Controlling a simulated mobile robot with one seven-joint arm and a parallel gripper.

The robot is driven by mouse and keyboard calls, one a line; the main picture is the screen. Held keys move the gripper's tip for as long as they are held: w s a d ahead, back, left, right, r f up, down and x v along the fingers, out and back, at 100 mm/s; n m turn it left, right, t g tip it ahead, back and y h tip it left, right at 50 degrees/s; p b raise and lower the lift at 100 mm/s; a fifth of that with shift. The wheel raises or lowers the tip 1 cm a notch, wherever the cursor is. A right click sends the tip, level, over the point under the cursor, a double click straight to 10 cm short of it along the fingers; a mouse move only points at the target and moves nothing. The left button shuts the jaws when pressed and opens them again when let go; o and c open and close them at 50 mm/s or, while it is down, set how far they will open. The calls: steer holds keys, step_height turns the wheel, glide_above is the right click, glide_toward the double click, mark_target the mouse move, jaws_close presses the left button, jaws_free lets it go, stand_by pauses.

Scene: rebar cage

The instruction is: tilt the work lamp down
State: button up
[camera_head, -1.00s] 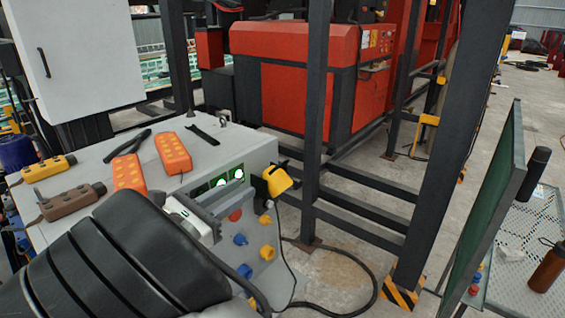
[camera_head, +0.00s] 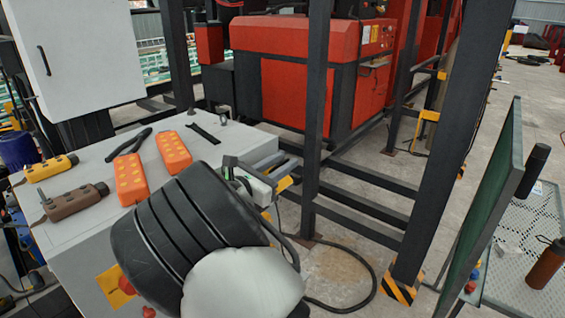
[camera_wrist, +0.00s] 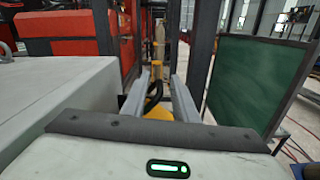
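The work lamp appears to be the small yellow and black unit at the right edge of the grey cabinet. In the head view only a yellow piece of the lamp (camera_head: 284,184) shows beside my gripper (camera_head: 280,172); the rest is hidden by my arm. In the wrist view the yellow lamp (camera_wrist: 158,112), with a black curved part, shows low between the two grey fingers of my gripper (camera_wrist: 159,82). The fingers are apart, and I see no clear grip on it. The lamp's exact tilt cannot be told.
A dark steel post (camera_head: 316,120) stands close right of my gripper. A green board (camera_head: 490,215) stands farther right.

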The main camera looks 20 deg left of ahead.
mark_target(289, 184)
jaws_close()
steer(key=shift+f, duration=0.1)
steer(key=m+b, duration=0.1)
steer(key=b, duration=0.1)
steer(key=d+f+m+b, duration=0.1)
steer(key=b, duration=0.1)
steer(key=shift+s+f+m+b, duration=0.25)
steer(key=shift+f+m+b, duration=0.05)
steer(key=shift+m+b, duration=0.1)
steer(key=m+b, duration=0.1)
steer(key=b, duration=0.1)
steer(key=d+f+m+b, duration=0.1)
steer(key=b, duration=0.1)
steer(key=shift+s+f+m, duration=0.1)
steer(key=shift+s+m, duration=0.1)
steer(key=shift+m, duration=0.1)
steer(key=m+b, duration=0.1)
steer(key=b, duration=0.1)
steer(key=f+m+b, duration=0.1)
steer(key=m+b, duration=0.1)
steer(key=b, duration=0.1)
steer(key=m+b, duration=0.1)
steer(key=b, duration=0.1)
steer(key=shift+s+d+f, duration=0.2)
steer(key=shift+d+f, duration=0.1)
steer(key=shift+d, duration=0.1)
steer(key=shift+m+b, duration=0.35)
steer(key=shift+m, duration=0.05)
